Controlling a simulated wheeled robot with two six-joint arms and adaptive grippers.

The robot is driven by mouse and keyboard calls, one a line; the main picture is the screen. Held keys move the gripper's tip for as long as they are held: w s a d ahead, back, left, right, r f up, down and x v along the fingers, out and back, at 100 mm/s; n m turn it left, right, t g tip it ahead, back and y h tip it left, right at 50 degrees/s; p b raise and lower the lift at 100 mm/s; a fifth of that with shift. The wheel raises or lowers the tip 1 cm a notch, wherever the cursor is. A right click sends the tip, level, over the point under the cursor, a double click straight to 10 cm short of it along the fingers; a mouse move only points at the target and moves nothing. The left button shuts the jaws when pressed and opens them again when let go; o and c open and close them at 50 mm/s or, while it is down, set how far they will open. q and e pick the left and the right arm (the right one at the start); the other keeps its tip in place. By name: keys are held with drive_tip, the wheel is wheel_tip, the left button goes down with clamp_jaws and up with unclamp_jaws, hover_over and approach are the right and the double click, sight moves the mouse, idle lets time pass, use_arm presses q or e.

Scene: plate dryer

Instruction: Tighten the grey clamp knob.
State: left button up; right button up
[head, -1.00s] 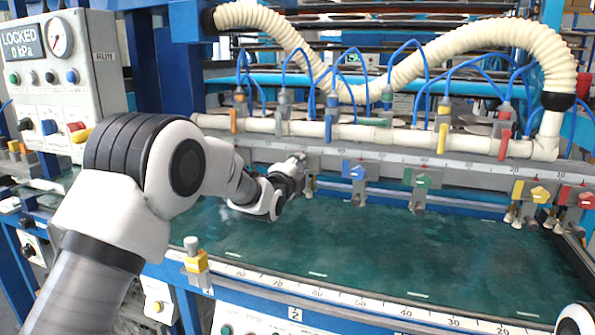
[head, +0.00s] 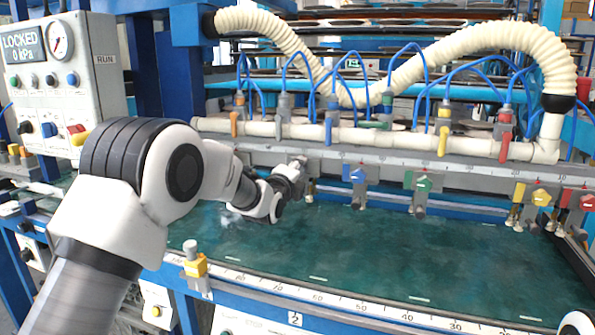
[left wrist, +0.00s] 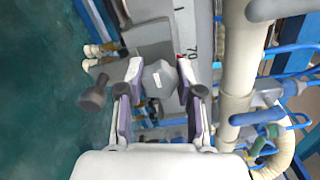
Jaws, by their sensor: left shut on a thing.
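The grey clamp knob (left wrist: 158,80) sits between the two fingers of my left gripper (left wrist: 161,70) in the left wrist view, with a finger against each side. In the head view my left gripper (head: 295,170) reaches the left end of the ruled rail, where the grey clamp (head: 310,184) hangs. The gripper mostly hides the knob there. The clamp's grey body (left wrist: 150,38) and its pale feet (left wrist: 98,50) show in the left wrist view.
Blue (head: 357,176), green (head: 423,184), yellow (head: 541,197) and red (head: 587,202) clamps hang along the rail to the right. A pipe with coloured valves (head: 350,132) runs above. The green bed (head: 350,245) in front is clear. The control box (head: 60,80) reads LOCKED, 0 kPa.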

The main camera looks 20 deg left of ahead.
use_arm(q)
drive_tip(key=o, duration=1.2)
drive_tip(key=shift+c, duration=0.2)
drive_tip(key=s, duration=1.2)
drive_tip(key=shift+a, duration=0.2)
